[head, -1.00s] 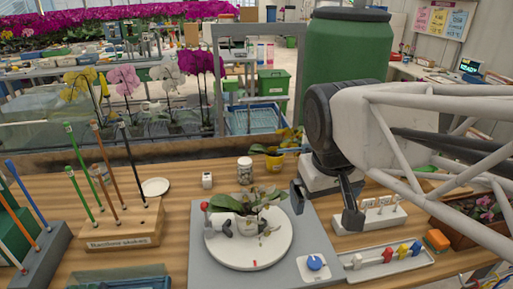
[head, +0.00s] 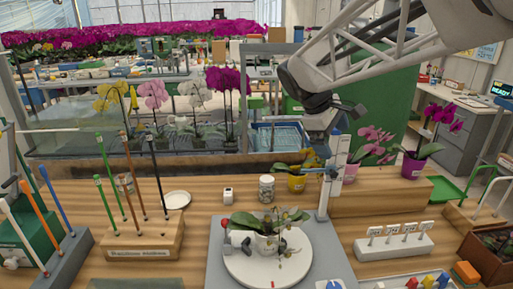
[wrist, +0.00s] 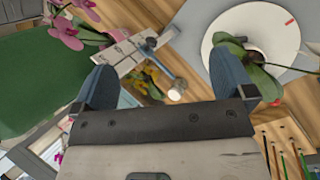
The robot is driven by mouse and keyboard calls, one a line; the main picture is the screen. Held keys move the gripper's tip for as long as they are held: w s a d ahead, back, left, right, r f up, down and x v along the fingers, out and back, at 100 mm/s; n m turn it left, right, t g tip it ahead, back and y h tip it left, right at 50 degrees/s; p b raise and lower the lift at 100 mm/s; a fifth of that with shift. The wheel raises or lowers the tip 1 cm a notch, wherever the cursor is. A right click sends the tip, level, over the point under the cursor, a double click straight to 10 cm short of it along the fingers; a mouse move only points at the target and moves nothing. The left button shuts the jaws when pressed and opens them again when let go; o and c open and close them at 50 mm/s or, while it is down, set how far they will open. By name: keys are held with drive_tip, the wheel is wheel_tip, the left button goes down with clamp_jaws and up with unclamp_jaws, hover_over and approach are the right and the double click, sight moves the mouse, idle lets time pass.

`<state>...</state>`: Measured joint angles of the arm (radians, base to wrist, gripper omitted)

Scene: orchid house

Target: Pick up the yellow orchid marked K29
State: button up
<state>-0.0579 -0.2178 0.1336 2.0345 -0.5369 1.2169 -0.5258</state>
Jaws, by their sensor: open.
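A yellow pot (head: 297,183) stands at the back of the bench behind the turntable, with green leaves and yellow blooms (head: 313,160) partly behind a white post. Yellow blooms also show between my fingers in the wrist view (wrist: 152,82). Another yellow orchid (head: 112,92) stands far left in the back row. I cannot read a K29 mark on either. My gripper (head: 350,112) is open and empty, raised above and to the right of the yellow pot.
A white post with a blue clamp (head: 335,175) stands close beside the yellow pot. Two pink-purple orchids, one in a magenta pot (head: 412,166), stand to the right. A potted plant sits on the round turntable (head: 240,270) in front. Tall stakes in a wooden block (head: 140,240) stand left.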

drive_tip(key=w+n+h, duration=0.3)
drive_tip(key=w+n, duration=0.2)
drive_tip(key=w, duration=1.1)
drive_tip(key=n+h, duration=0.5)
drive_tip(key=n, duration=0.1)
hover_over(297, 180)
drive_tip(key=w+a, duration=0.3)
drive_tip(key=w, duration=0.1)
drive_tip(key=shift+t, duration=0.3)
drive_tip(key=f, duration=2.5)
drive_tip(key=shift+d+f, duration=0.25)
drive_tip(key=shift+f, duration=0.15)
drive_tip(key=shift+f, duration=1.75)
